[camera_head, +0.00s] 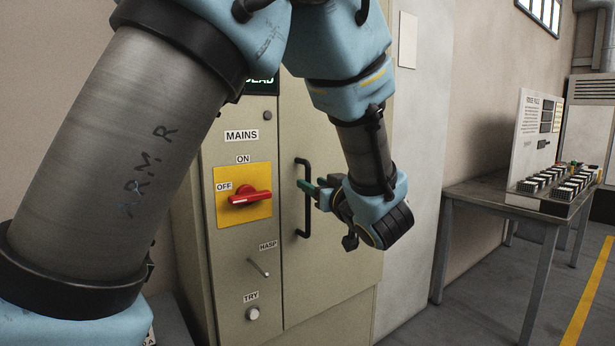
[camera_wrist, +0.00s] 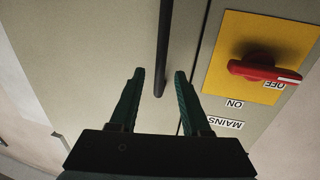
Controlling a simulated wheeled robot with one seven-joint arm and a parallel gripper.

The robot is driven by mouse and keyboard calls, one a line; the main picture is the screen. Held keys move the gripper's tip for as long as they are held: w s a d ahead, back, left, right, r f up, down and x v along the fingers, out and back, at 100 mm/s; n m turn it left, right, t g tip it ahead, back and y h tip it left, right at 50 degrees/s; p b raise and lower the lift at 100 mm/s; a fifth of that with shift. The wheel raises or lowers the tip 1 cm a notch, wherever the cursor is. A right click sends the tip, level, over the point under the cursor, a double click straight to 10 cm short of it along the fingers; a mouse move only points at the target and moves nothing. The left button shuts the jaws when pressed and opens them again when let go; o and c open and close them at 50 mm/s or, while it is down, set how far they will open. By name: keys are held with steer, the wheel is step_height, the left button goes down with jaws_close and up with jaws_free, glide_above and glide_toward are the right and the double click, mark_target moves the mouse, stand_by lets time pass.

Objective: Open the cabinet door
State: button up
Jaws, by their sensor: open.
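The beige cabinet door (camera_head: 335,255) is closed, with a black vertical bar handle (camera_head: 303,200) near its left edge. The door also fills the left of the wrist view (camera_wrist: 80,60). My gripper (camera_head: 305,187) is at the handle's height, with its green fingers pointing at it. In the wrist view my gripper (camera_wrist: 158,78) is open, and the handle (camera_wrist: 164,50) runs between the lines of the two fingertips. The fingers do not visibly touch the handle, and whether the bar lies fully between them is hard to tell.
Left of the door is a panel with a red rotary switch (camera_head: 243,197) on a yellow plate, a hasp lever (camera_head: 258,267) and a try button (camera_head: 253,313). Floor between is clear.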

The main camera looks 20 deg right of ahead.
steer(key=w, duration=0.3)
steer(key=shift+w+p, duration=0.3)
jaws_close()
stand_by(1.2)
